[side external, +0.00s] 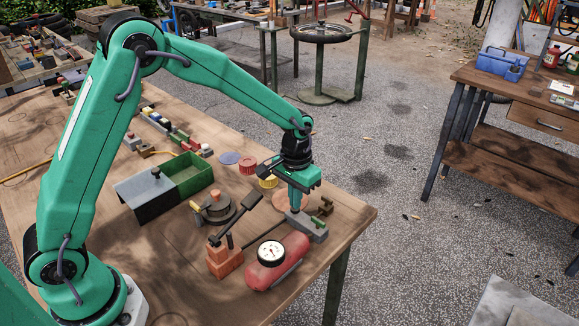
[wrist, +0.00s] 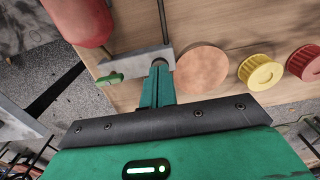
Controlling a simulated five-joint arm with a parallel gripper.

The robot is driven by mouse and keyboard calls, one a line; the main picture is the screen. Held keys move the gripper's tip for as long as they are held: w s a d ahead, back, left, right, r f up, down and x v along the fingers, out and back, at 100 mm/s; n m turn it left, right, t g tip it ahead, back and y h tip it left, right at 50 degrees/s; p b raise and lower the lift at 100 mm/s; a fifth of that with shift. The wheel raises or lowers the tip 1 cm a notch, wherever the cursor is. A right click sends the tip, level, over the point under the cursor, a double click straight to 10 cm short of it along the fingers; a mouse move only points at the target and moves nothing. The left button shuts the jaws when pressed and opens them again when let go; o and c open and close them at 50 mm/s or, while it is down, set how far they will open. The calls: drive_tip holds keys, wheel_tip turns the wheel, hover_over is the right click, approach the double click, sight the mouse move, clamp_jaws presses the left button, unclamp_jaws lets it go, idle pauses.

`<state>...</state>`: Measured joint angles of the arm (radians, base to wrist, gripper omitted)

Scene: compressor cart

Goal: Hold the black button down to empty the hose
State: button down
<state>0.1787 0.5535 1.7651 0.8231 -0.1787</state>
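My gripper (side external: 294,208) points down over a grey block (side external: 308,228) near the table's front right edge. In the wrist view my gripper's green fingers (wrist: 158,66) are together, with their tips at the right end of the grey block (wrist: 136,62). Whether they touch it or press on anything is unclear. A red tank (side external: 290,266) with a white dial gauge (side external: 271,253) lies in front of the block. The tank also shows at the top left of the wrist view (wrist: 80,18).
A black lever (side external: 238,220) on orange bricks (side external: 224,260) stands left of my gripper. A copper-coloured disc (wrist: 203,68), yellow cap (wrist: 260,72) and red cap (wrist: 304,62) lie close by. A small brass piece (side external: 326,206) sits near the table edge. A green bin (side external: 188,176) stands farther left.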

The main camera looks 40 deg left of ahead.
drive_tip(key=shift+f, duration=0.55)
idle(2.0)
drive_tip(key=shift+r, duration=3.5)
drive_tip(key=shift+r, duration=0.15)
drive_tip(key=s+a+r+t, duration=0.3)
drive_tip(key=s+a+r, duration=0.2)
drive_tip(key=s+r, duration=0.55)
drive_tip(key=s+a+r+t, duration=0.1)
drive_tip(key=s, duration=0.5)
drive_tip(key=s+a+r+t, duration=0.1)
drive_tip(key=s+a+r, duration=0.1)
drive_tip(key=s, duration=0.5)
drive_tip(key=shift+s+a+t, duration=0.2)
drive_tip(key=shift+s+t, duration=0.1)
